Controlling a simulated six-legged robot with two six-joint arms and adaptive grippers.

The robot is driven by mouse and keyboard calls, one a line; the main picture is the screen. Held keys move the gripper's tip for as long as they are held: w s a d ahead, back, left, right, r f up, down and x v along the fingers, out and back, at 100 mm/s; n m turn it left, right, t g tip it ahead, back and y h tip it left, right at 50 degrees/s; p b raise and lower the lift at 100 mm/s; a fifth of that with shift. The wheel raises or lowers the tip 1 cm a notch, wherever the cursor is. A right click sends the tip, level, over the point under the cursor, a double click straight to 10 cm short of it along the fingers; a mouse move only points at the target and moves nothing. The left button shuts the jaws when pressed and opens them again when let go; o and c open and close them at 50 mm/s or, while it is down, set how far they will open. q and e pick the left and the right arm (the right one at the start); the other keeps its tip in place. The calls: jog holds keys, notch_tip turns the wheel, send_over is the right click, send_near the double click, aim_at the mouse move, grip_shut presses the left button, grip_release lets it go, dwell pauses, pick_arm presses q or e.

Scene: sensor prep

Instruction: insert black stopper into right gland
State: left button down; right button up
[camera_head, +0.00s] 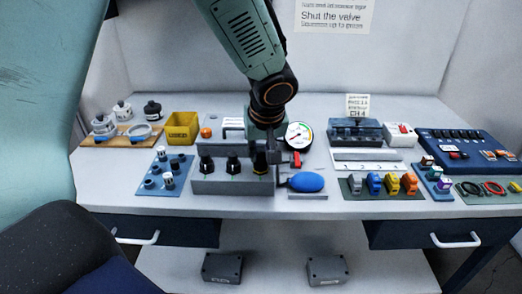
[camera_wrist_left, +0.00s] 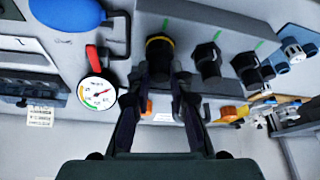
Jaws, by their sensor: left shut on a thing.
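A grey gland block (camera_head: 232,185) stands on the table with three dark glands in a row. The right gland (camera_head: 260,163) has a yellow ring; in the wrist view this gland (camera_wrist_left: 158,48) shows beyond the fingertips. My left gripper (camera_head: 264,146) points down directly over it. The same gripper (camera_wrist_left: 163,82) is shut on a dark thing, taken as the black stopper, whose outline merges with the fingers and the gland. I cannot tell how deep it sits. The middle gland (camera_head: 232,162) and left gland (camera_head: 206,163) stand beside it. My right gripper is not in view.
A pressure gauge (camera_head: 299,136) and red lever (camera_head: 296,160) stand close right of the gripper, with a blue oval (camera_head: 306,182) in front. A blue stopper rack (camera_head: 152,187) and yellow bin (camera_head: 182,129) are left. Coloured clips (camera_head: 391,184) lie right.

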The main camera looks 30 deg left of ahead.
pick_arm(q)
jog(key=shift+f, duration=0.15)
jog(key=c, duration=1.1)
grip_release()
jog(key=shift+c, duration=0.2)
jog(key=shift+r+p, duration=2.4)
jog(key=shift+r, duration=1.15)
jog(key=shift+s+f, duration=0.1)
